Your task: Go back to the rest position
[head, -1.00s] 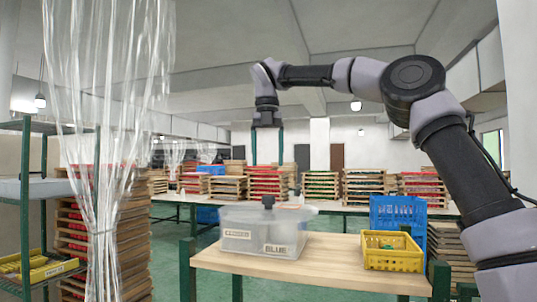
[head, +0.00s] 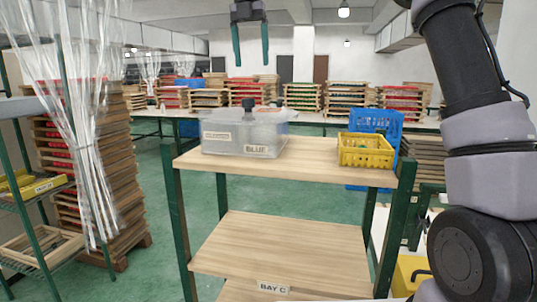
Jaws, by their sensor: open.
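My gripper (head: 251,45) shows at the top of the head view, pointing down with its two green fingers apart. It is open, with nothing between the fingers. It hangs in the air above and beyond the wooden cart (head: 285,165). The clear plastic box (head: 230,135) labelled BLUE stands on the cart's top, below the gripper and apart from it. My arm runs down the right side of the view, and its upper links are cut off by the top edge.
A yellow basket (head: 366,150) with small items stands on the cart's right end. A blue crate (head: 376,122) stands behind it. Stacked wooden trays line the back table. A clear strip curtain (head: 80,140) and a shelf rack are at left. The cart's lower shelf (head: 280,250) is bare.

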